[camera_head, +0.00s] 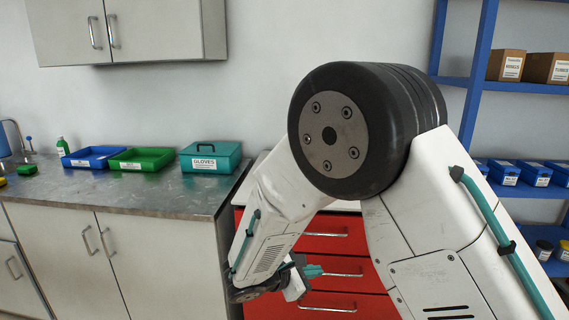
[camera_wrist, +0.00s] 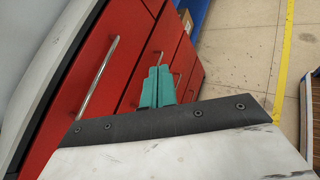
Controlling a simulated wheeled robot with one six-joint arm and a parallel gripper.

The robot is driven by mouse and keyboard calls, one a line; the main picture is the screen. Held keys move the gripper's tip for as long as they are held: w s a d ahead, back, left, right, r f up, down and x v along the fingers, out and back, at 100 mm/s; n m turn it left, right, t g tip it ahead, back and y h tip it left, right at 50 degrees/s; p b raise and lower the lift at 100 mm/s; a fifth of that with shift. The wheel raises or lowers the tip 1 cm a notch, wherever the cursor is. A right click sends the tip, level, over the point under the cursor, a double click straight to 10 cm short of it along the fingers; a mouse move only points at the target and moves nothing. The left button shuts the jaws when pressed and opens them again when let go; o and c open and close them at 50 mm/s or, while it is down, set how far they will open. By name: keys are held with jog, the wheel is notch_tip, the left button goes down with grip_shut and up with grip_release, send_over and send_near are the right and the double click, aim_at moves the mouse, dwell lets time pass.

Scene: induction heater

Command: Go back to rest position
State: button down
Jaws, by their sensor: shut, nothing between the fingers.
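My gripper (camera_head: 312,272) is small in the head view, low in front of the red drawer cabinet (camera_head: 345,303). My bent arm hides much of the cabinet. In the wrist view the two teal fingers of my gripper (camera_wrist: 158,72) are together with nothing between them. The red drawers (camera_wrist: 95,80) and their metal bar handles (camera_wrist: 98,78) lie beyond the fingers in that view. I cannot tell the exact gap between the fingertips and the drawer fronts.
A grey counter (camera_head: 130,198) on the left carries a blue tray (camera_head: 90,160), a green tray (camera_head: 140,160) and a teal gloves box (camera_head: 210,158). A blue shelf rack (camera_head: 475,84) with boxes stands right. Bare floor (camera_wrist: 245,50) with a yellow line shows in the wrist view.

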jog(key=s+d+r+m+g+y, duration=0.2)
jog(key=s+d+r+m, duration=0.4)
jog(key=s, duration=0.4)
jog(key=s+d+r+m+g+y, duration=0.2)
jog(key=s+d+r+m+y, duration=0.3)
jog(key=s, duration=0.6)
jog(key=s+d+r+m+g+y, duration=0.1)
jog(key=s+d+r+m+y, duration=0.3)
jog(key=s+d+r+m, duration=0.4)
jog(key=s+m, duration=0.1)
jog(key=s, duration=0.1)
jog(key=shift+s+d+r+m+g, duration=0.25)
jog(key=shift+s+r+m+g, duration=0.05)
jog(key=shift+r+g, duration=0.1)
